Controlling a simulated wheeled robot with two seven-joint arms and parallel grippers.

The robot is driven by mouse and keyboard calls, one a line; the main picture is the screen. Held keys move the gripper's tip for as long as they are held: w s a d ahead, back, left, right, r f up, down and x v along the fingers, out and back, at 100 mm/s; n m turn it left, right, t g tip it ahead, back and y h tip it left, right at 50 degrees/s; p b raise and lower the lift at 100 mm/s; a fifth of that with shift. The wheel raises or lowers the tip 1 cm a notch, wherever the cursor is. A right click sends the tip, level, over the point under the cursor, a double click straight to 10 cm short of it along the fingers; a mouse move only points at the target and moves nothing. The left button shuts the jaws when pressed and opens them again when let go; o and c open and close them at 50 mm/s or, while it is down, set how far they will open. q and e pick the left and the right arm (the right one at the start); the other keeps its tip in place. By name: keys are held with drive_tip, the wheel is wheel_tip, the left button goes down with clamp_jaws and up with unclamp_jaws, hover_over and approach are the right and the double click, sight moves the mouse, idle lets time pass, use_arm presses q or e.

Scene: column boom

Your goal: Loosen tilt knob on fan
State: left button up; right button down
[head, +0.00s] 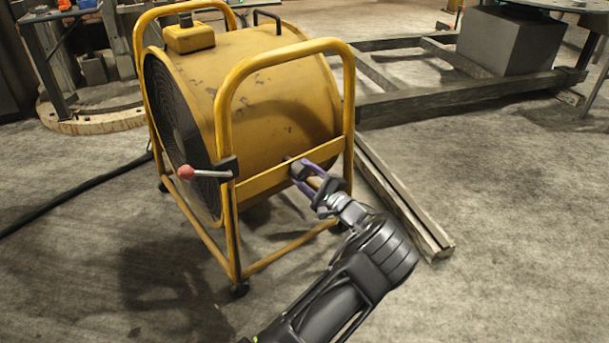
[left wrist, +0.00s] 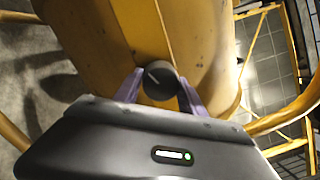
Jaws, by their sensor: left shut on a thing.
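The yellow drum fan (head: 270,95) stands on the floor in a yellow tube frame, with its grille facing left. The dark round tilt knob (left wrist: 160,80) sits on the frame's side bar and shows between the purple fingers in the left wrist view. My left gripper (head: 304,175) is at the side bar, its fingers shut on the knob from both sides. In the head view the fingers mostly hide the knob. The left gripper also shows in the left wrist view (left wrist: 160,92). My right gripper is in neither view.
A lever with a red ball end (head: 186,172) sticks out left from the frame's front post. Wooden beams (head: 405,205) lie on the floor right of the fan. A black cable (head: 70,195) runs left. The floor in front is clear.

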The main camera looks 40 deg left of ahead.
use_arm(q)
drive_tip(key=o, duration=1.4)
drive_tip(key=shift+c, duration=0.2)
drive_tip(key=shift+d+p, duration=0.3)
drive_tip(key=shift+d, duration=0.25)
drive_tip(key=p+v, duration=0.2)
drive_tip(key=v, duration=0.4)
drive_tip(key=shift+s+d, duration=0.15)
drive_tip(key=shift+d, duration=0.25)
drive_tip(key=shift+f, duration=0.15)
